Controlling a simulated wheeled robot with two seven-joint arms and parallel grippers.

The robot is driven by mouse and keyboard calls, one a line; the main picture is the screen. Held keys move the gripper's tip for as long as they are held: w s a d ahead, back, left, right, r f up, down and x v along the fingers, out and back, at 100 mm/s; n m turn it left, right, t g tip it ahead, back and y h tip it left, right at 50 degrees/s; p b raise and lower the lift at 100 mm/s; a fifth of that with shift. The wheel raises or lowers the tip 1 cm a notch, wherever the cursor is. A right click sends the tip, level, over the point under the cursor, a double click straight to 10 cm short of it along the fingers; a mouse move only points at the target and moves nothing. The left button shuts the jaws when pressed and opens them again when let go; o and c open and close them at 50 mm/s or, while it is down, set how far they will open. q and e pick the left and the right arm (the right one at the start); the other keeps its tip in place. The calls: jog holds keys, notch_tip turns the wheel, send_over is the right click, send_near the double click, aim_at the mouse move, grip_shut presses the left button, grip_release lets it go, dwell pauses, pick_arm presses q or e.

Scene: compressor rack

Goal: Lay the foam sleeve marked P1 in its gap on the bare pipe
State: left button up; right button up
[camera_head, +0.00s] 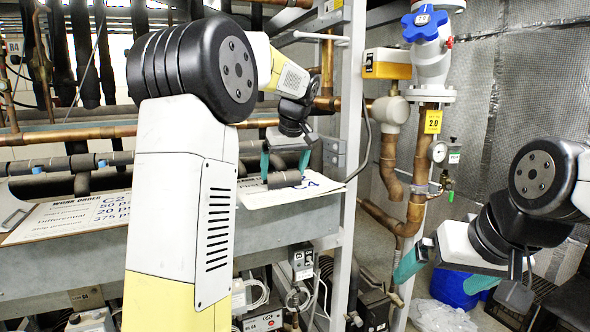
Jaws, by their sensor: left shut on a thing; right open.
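My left gripper (286,163) is shut on a short dark grey foam sleeve (283,180), with a teal fingertip at each end of it. It holds the sleeve close over a white placard on the grey ledge; I cannot tell whether they touch. No P1 mark is readable on the sleeve. A bare copper pipe (62,137) runs across behind my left arm. Below it runs a pipe covered in grey foam (62,164). My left arm hides the middle of both, and I cannot make out the gap. My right gripper (445,275) is open and empty at the lower right.
A grey ledge (60,265) carries a work order placard (85,214) and the second placard (300,195). A grey upright post (349,130) stands right of my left gripper. Beyond it are copper piping, a blue-handled valve (424,24) and a gauge (438,152).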

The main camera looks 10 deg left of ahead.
pick_arm(q)
jog(key=o, duration=1.5)
jog(key=shift+f, duration=0.1)
jog(key=v, duration=1.2)
jog(key=s+f+m+h, duration=0.1)
jog(key=s+f+m, duration=0.1)
jog(key=s+f, duration=0.3)
jog(key=s+d+f+m+t+h, duration=0.1)
jog(key=s+f, duration=0.5)
jog(key=s, duration=0.7)
jog(key=s+f+m+h, duration=0.3)
jog(key=s+f, duration=0.3)
jog(key=s, duration=0.3)
jog(key=shift+s+d+f+m+t, duration=0.25)
jog(key=shift+s+m+t, duration=0.15)
jog(key=shift+m, duration=0.2)
